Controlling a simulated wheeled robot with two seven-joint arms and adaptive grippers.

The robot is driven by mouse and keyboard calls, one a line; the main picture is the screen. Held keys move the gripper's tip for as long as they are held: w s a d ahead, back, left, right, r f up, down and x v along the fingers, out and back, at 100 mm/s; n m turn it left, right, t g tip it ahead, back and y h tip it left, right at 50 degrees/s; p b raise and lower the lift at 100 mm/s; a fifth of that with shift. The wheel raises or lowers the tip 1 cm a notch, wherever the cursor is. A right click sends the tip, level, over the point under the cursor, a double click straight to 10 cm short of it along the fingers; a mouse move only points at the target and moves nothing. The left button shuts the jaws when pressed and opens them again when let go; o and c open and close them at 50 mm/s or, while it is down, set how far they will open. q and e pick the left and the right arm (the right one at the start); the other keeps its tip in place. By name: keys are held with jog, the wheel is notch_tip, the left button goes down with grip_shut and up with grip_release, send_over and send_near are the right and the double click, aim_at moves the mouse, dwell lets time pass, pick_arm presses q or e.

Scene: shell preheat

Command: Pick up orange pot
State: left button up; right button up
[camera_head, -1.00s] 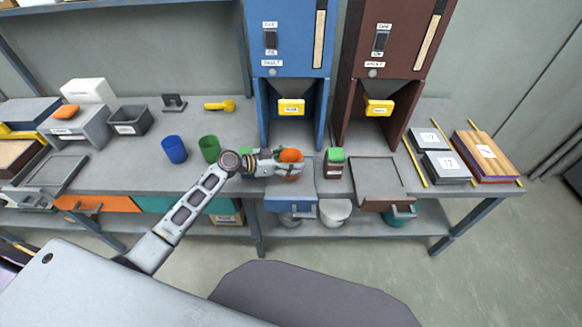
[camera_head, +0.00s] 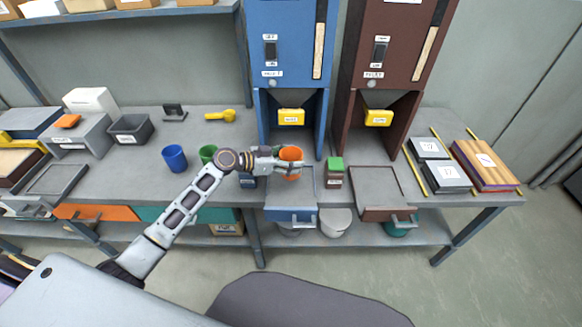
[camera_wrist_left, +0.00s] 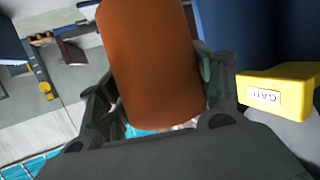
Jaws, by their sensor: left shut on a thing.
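The orange pot (camera_head: 291,155) is in my left gripper (camera_head: 284,164), in front of the blue machine. In the left wrist view the orange pot (camera_wrist_left: 152,62) fills the middle, between the two dark fingers of the left gripper (camera_wrist_left: 158,95). The fingers are shut on its sides. In the head view the pot appears held above the blue tray (camera_head: 291,197); the exact gap cannot be told. My right gripper is not in view.
A blue cup (camera_head: 174,158) and a green cup (camera_head: 208,154) stand left of the gripper. The blue machine (camera_head: 291,40) and brown machine (camera_head: 389,45) stand behind, with yellow gates.

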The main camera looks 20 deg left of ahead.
pick_arm(q)
notch_tip(320, 180, up, 4)
jog(key=shift+r, duration=0.35)
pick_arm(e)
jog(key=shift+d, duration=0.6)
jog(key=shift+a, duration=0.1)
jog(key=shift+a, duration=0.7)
